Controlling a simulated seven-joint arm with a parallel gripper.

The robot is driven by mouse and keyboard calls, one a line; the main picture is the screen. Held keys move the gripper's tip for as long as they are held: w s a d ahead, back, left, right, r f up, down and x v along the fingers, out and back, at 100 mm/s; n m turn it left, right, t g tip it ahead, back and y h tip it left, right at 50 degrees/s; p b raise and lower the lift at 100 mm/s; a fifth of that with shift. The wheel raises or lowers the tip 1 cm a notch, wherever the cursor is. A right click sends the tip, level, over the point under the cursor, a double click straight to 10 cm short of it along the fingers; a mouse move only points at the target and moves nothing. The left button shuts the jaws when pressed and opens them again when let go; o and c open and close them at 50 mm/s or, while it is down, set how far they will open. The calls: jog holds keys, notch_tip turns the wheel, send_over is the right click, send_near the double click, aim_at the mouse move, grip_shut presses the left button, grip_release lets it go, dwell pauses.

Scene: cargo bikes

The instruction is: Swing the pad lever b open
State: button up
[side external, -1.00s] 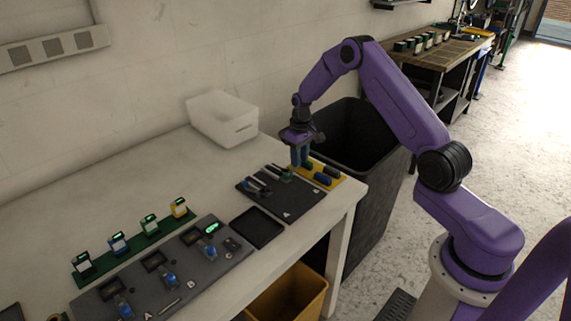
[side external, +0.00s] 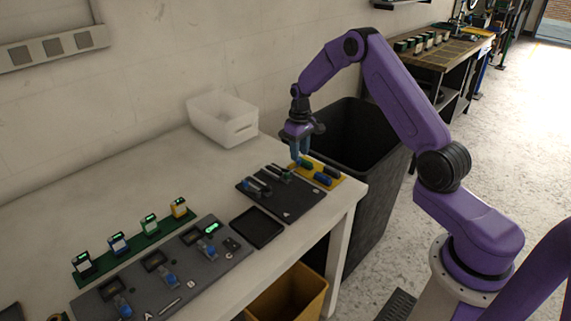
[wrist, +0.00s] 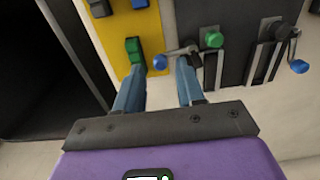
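The dark plate (side external: 300,206) on the bench bears two levers. In the wrist view, one lever (wrist: 178,53) has a blue knob and sits beside a green block (wrist: 213,40). Its arm points left, past the plate's edge toward the yellow plate. The other lever (wrist: 294,48), at the right, has its blue knob lower down. I cannot read which is b. My gripper (wrist: 160,65) is open; it also shows in the side view (side external: 301,163). The first lever's knob lies between the fingertips, with the right fingertip close to its arm. I cannot tell whether they touch.
A yellow plate (wrist: 115,45) with green and blue blocks adjoins the dark plate. A black bin (side external: 352,140) stands beyond the bench end. A white tub (side external: 222,119) is behind. A panel with blue clamps (side external: 125,290) lies left.

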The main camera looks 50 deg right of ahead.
jog(key=shift+r, duration=2.05)
jog(key=shift+a+r, duration=0.15)
jog(key=shift+a, duration=0.15)
jog(key=s+a+r+n, duration=0.3)
jog(key=s+a+r, duration=0.2)
jog(key=s+a, duration=0.4)
jog(key=s+a+r+n, duration=0.3)
jog(key=s+a+r, duration=0.25)
jog(key=a, duration=0.55)
jog(key=s+r+n, duration=0.1)
jog(key=s+n, duration=0.5)
jog(key=s, duration=1.9)
jog(key=shift+s+d+n, duration=0.15)
jog(key=shift+d+n, duration=0.05)
jog(key=shift+n, duration=0.1)
